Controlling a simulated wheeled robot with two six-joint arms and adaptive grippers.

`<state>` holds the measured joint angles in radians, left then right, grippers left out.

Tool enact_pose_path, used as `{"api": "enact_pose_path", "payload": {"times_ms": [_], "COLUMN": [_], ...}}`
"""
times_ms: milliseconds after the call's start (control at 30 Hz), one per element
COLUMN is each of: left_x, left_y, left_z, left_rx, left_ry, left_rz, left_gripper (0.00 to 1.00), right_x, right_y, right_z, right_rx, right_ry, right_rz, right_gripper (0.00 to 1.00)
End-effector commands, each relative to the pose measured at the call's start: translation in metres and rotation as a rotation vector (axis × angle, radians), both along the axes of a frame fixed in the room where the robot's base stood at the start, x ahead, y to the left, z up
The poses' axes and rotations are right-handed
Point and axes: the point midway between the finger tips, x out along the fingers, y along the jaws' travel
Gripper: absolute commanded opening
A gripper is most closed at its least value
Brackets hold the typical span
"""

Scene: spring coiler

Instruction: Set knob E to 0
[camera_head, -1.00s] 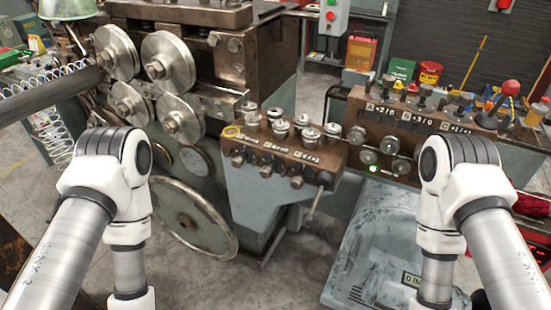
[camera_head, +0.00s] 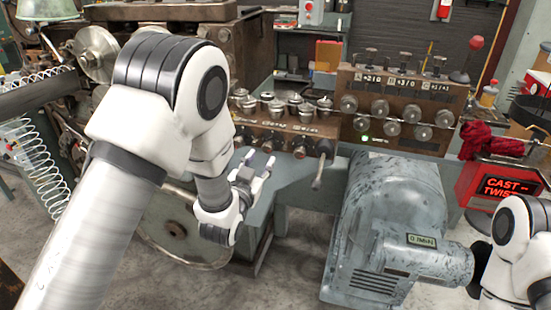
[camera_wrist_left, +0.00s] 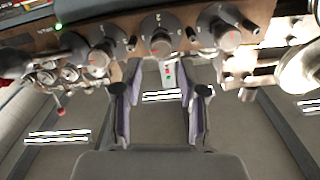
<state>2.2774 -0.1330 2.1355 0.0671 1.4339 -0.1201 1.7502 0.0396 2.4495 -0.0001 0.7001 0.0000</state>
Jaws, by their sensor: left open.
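The brown control block (camera_head: 285,127) on the grey coiler stand carries a row of front knobs (camera_head: 299,150) and several metal posts on top. Its labels are too small to read, so I cannot tell which knob is E. My left gripper (camera_head: 254,166) is open and empty just in front of and below the front knobs. In the left wrist view, the open fingers (camera_wrist_left: 158,100) lie below three round knobs with dial marks: left (camera_wrist_left: 100,54), middle (camera_wrist_left: 161,45) and right (camera_wrist_left: 227,38). They appear apart from the knobs.
A second brown block (camera_head: 397,105) with dials stands behind to the right. A lever (camera_head: 319,172) hangs at the near block's right end. A grey motor housing (camera_head: 395,205) stands right of the gripper. A red sign box (camera_head: 505,185) is at the far right.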

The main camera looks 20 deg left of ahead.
Motion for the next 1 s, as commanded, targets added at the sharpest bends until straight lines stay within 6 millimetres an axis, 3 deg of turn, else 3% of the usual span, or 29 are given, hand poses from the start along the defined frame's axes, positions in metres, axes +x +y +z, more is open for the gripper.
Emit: {"api": "enact_pose_path", "payload": {"times_ms": [333,667,800,1000], "left_x": [0.061,0.071,0.071,0.071], "left_y": [-0.002,-0.002,-0.002,-0.002], "left_z": [0.001,-0.001,-0.001,-0.001], "left_rx": [-0.002,-0.001,-0.001,-0.003], "left_ry": [0.004,0.006,0.006,0.006], "left_rz": [0.001,0.001,0.001,0.001], "left_gripper": [0.41,0.41,0.0,0.0], "right_x": [0.0,0.0,0.0,0.0], "right_y": [0.0,0.0,0.0,0.0], "right_z": [0.018,0.018,0.018,0.018], "right_rx": [0.0,0.0,0.0,0.0], "right_ry": [0.0,0.001,0.001,0.001], "right_rz": [0.0,0.0,0.0,0.0], "right_gripper": [0.4,0.4,0.4,0.4]}}
